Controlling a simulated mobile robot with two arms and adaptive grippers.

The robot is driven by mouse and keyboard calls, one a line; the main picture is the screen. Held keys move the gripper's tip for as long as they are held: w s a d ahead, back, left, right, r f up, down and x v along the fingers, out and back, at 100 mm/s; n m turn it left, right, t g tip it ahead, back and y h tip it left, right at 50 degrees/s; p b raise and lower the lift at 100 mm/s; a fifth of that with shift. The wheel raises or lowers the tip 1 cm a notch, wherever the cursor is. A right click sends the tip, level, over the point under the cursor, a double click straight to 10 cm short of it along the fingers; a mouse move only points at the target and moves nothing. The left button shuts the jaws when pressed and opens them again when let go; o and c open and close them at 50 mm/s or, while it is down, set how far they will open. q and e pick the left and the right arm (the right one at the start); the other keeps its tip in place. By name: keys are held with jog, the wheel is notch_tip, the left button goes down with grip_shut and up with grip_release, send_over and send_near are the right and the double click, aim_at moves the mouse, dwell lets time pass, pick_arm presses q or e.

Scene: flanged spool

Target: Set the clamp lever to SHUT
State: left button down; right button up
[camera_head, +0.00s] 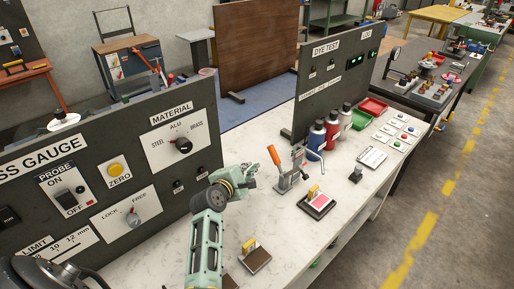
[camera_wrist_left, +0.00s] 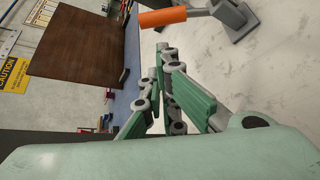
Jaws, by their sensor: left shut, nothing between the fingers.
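The toggle clamp (camera_head: 288,180) stands on the white bench, right of my left gripper in the head view. Its lever has an orange handle (camera_head: 273,155) that points up and leans left. In the left wrist view the orange handle (camera_wrist_left: 162,17) shows at the top, with the grey clamp body (camera_wrist_left: 236,18) to its right. My left gripper (camera_head: 248,172) is shut and empty, beside the clamp and apart from the handle. Its closed fingers (camera_wrist_left: 165,52) lie below the handle in the wrist view. I cannot read any SHUT mark. My right gripper is not in view.
A black and red block with a yellow part (camera_head: 318,203) sits right of the clamp. A brown block (camera_head: 255,260) lies nearer. Bottles (camera_head: 316,140) stand behind the clamp. Dark panels rise left, including the material panel (camera_head: 170,135), and behind (camera_head: 330,70).

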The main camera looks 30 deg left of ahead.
pick_arm(q)
jog(key=b+x, duration=0.9)
jog(key=x, duration=0.1)
jog(key=shift+w+a+r+n, duration=0.25)
jog(key=shift+r+n, duration=0.05)
jog(key=shift+r, duration=0.05)
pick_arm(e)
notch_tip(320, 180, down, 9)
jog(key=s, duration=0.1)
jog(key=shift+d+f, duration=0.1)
pick_arm(q)
jog(key=shift+a, duration=0.1)
